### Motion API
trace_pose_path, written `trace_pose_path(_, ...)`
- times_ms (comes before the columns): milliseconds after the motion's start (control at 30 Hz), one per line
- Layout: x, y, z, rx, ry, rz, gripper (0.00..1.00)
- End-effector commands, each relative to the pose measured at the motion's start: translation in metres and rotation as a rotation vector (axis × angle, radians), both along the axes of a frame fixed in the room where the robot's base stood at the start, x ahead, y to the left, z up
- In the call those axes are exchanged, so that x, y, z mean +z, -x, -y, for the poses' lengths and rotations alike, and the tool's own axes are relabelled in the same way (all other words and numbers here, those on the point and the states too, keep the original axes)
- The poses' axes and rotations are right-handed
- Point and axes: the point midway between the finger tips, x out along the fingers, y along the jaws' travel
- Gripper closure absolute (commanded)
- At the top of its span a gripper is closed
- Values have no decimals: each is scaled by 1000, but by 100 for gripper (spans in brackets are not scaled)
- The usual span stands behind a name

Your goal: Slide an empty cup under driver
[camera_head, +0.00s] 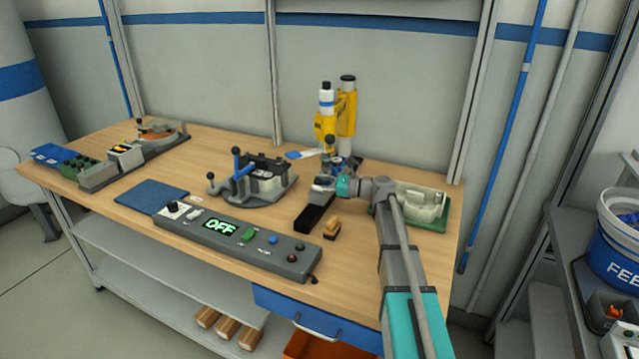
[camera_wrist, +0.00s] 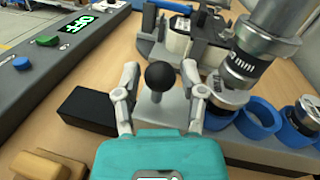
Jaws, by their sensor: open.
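The driver is a yellow tool (camera_head: 346,115) standing at the back of the bench. In the wrist view its silver nose (camera_wrist: 250,65), marked "mm", points down over a metal-topped cup (camera_wrist: 226,93). Beside it to the right is a blue cup (camera_wrist: 260,117) that looks empty, and another blue cup (camera_wrist: 298,120) with a dark metal part inside. They sit along a grey slide (camera_wrist: 275,152) with a black ball knob (camera_wrist: 160,75). My gripper (camera_wrist: 160,88) is open, its fingers on either side of the knob's stem. Whether they touch it I cannot tell.
A black block (camera_wrist: 88,110) and wooden blocks (camera_wrist: 50,165) lie left of my gripper. A control box (camera_head: 240,240) reading OFF is along the front. A fixture with a blue clamp (camera_head: 245,170) stands left, a green tray (camera_head: 432,222) right. A blue mat (camera_head: 150,196) lies left.

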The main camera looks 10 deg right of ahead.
Motion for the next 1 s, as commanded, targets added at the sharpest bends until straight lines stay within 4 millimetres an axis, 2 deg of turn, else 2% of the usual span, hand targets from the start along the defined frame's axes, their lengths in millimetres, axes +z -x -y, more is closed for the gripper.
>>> trace_pose_path(400,0,-2,-3,-1,0,0,47)
trace_pose_path(600,0,-2,-3,-2,0,0,84)
trace_pose_path(700,0,-2,-3,-2,0,0,100)
trace_pose_path(867,0,-2,-3,-2,0,0,100)
trace_pose_path(1000,0,7,-8,-1,0,0,100)
